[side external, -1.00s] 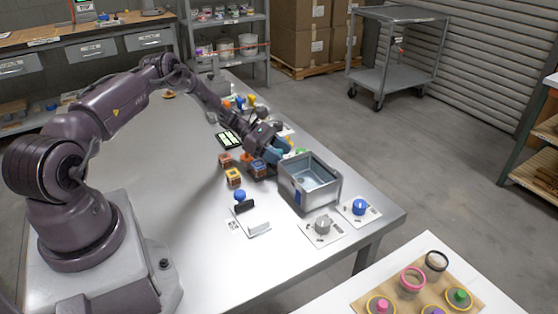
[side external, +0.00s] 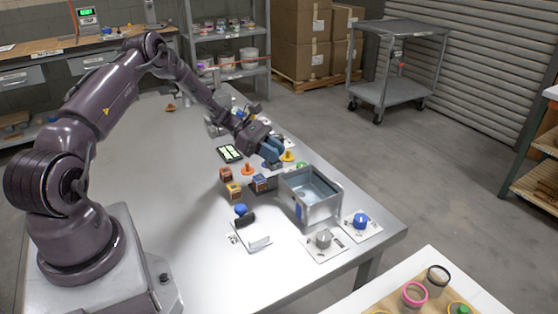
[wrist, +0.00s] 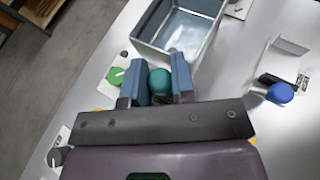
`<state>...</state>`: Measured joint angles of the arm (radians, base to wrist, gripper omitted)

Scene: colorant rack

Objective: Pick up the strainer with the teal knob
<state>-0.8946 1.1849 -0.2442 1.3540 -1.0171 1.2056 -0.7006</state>
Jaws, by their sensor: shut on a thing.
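In the wrist view, a round teal knob (wrist: 159,82) sits between the two blue fingers of my gripper (wrist: 159,90). The fingers are shut on its sides. In the side external view, my gripper (side external: 272,152) is above the table, just behind and left of the open metal bin (side external: 322,211). The teal knob cannot be made out there. Whether the strainer is clear of the table cannot be told.
The bin's near wall (wrist: 150,50) lies just beyond the fingertips. A green knob (wrist: 115,75) is left of them and a blue knob (wrist: 280,93) right. Orange (side external: 247,170) and yellow (side external: 287,156) knobs stand close to my gripper. Small blocks (side external: 233,191) are nearby. The table's left part is clear.

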